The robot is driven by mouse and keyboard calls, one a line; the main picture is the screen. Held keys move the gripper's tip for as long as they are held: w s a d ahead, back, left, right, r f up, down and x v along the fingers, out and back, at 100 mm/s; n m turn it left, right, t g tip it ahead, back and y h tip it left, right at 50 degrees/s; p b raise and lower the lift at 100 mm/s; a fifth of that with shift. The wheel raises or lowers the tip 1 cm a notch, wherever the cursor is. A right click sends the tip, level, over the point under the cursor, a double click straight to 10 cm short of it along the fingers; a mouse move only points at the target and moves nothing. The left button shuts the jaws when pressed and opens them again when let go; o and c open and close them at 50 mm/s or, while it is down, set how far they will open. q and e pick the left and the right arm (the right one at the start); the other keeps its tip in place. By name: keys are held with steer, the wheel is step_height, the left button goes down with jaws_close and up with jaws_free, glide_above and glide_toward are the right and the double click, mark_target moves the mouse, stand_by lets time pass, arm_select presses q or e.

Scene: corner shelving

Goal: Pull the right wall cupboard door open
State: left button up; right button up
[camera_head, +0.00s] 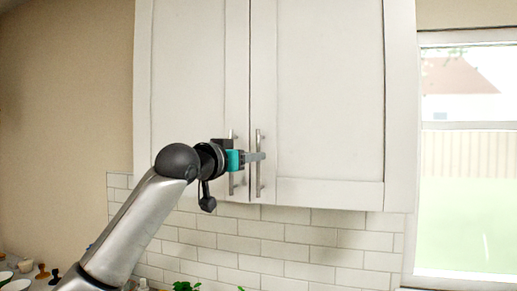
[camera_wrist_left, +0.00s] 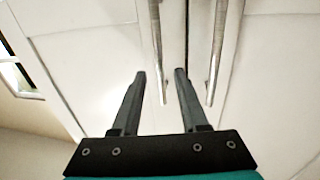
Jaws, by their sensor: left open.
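The right wall cupboard door (camera_head: 330,100) is white and looks shut. Its upright metal bar handle (camera_head: 259,180) is by its left edge; in the left wrist view, which is turned over, this handle (camera_wrist_left: 155,40) is the left one of two. My left gripper (camera_head: 257,156) is at this handle, its fingers across the bar's middle. In the left wrist view its two fingers (camera_wrist_left: 160,74) are apart, and the bar's end shows between them. I cannot tell whether either finger touches the bar. My right gripper is in no view.
The left cupboard door (camera_head: 190,70) looks shut, with its own handle (camera_head: 231,182) close beside. A window (camera_head: 465,160) is to the right. White tiles (camera_head: 290,235) cover the wall below. The space before the right door looks clear.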

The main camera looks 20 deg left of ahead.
mark_target(259, 187)
arm_select(q)
steer(key=shift+p+x, duration=0.8)
steer(key=shift+x, duration=1.5)
steer(key=shift+c, duration=0.3)
jaws_close()
